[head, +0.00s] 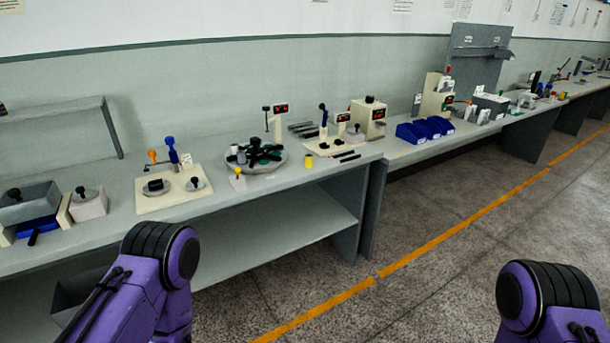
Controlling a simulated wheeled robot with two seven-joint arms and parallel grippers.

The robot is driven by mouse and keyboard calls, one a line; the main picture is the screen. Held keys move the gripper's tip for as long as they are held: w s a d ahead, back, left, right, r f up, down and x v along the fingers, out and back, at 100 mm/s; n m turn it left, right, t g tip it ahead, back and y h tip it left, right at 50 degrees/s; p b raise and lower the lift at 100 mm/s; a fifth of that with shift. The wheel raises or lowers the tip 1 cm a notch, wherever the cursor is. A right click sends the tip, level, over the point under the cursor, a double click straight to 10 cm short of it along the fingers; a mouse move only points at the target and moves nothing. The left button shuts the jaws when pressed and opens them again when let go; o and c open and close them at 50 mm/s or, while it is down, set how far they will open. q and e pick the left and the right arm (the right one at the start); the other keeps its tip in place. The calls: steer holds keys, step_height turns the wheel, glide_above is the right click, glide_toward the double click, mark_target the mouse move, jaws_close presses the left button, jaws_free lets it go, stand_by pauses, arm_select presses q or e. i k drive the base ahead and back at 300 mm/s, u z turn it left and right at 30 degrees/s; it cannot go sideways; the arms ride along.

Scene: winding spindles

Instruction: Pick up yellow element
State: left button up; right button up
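A small yellow cylinder (309,161) stands on the grey workbench (300,190), near its front edge and just right of a round grey turntable (268,160). Another small piece with a yellow top (238,172) sits at the turntable's left front, on a whitish base. I cannot tell from this view which of the two is the yellow element. Both my grippers are out of view. Only purple and black parts of my arms show at the bottom left and bottom right, well short of the bench.
A cream board with blue and orange fixtures (172,188) lies left of the turntable. Right of it are a small cream device (369,117) and blue bins (425,129). A lower shelf (270,225) runs under the bench. The floor (440,250) to the right is clear.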

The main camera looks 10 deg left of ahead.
mark_target(308, 158)
steer(key=z, duration=0.95)
steer(key=i, duration=1.85)
steer(key=u, duration=1)
